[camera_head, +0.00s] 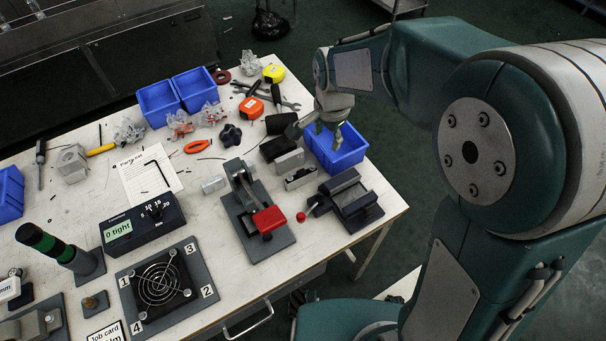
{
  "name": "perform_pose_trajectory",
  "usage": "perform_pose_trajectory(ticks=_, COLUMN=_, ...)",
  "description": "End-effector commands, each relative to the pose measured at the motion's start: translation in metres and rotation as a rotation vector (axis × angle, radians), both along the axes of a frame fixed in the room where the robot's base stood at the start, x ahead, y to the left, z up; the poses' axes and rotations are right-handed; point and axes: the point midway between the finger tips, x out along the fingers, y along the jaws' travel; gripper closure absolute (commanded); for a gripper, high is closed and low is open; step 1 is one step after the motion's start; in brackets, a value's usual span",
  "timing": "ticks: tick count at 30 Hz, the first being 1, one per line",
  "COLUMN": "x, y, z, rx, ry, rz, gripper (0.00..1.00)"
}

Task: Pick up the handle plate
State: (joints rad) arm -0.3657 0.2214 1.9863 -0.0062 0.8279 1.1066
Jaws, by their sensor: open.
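I cannot tell for certain which part is the handle plate; a small grey metal plate with a dark slot (300,178) is a candidate. It lies on the table between the toggle clamp and the blue bin at the right. A larger grey block (289,160) sits just behind it. My gripper (318,136) hangs from the arm above the right end of the table, behind these parts and partly over the bin. Its fingers look apart, with nothing seen between them.
The toggle clamp with a red grip (268,219) stands in front, with a black vise (350,197) to its right. A blue bin (345,158) is near the right edge. Two blue bins (178,94) and loose tools lie behind. A fan fixture (160,284) is front left.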

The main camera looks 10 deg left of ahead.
Motion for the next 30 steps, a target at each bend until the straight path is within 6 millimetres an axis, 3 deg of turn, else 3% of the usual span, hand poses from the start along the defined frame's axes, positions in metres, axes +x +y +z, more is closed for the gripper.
perform_pose_trajectory(ticks=1, x=0.006, y=0.014, z=-0.019, rx=-0.006, ry=0.030, rz=-0.034, gripper=0.37)
perform_pose_trajectory(ticks=3, x=0.012, y=0.028, z=-0.039, rx=-0.010, ry=0.056, rz=-0.088, gripper=0.37)
perform_pose_trajectory(ticks=9, x=0.019, y=0.052, z=-0.076, rx=-0.021, ry=0.099, rz=-0.189, gripper=0.37)
perform_pose_trajectory(ticks=30, x=0.015, y=0.056, z=-0.161, rx=-0.026, ry=0.108, rz=-0.208, gripper=0.37)
